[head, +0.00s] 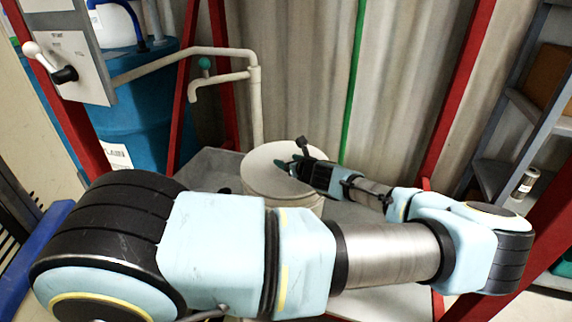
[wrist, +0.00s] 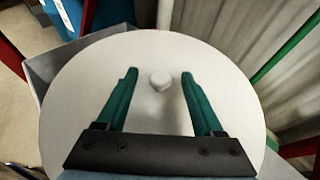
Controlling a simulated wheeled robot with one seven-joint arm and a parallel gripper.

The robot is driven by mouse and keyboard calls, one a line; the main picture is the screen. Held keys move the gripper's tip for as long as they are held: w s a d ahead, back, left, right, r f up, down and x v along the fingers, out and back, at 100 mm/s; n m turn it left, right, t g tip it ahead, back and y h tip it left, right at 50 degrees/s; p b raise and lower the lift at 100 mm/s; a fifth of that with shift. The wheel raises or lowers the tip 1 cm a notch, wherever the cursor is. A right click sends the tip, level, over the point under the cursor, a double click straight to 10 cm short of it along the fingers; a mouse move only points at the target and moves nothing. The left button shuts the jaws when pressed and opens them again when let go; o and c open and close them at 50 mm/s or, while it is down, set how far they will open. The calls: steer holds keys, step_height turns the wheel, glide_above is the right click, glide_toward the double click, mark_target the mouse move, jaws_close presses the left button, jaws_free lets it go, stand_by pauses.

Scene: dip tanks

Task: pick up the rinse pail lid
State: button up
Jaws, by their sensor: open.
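The rinse pail lid (wrist: 152,50) is a round, off-white disc with a small white knob (wrist: 160,80) at its middle. In the head view the lid (head: 262,167) lies on top of the white pail (head: 282,192). My gripper (wrist: 160,83) is open over the lid, its two green fingers on either side of the knob with gaps on both sides. In the head view my gripper (head: 288,167) reaches in from the right over the lid and hides the knob. Whether the fingertips touch the lid I cannot tell.
The pail stands on a grey tray-like bench (head: 216,163). A blue tank (head: 150,105) is at the left, a shelf (head: 515,130) at the right. Red posts (head: 460,85) frame the bench before a curtain.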

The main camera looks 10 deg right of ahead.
jaws_close()
stand_by(0.6)
stand_by(0.9)
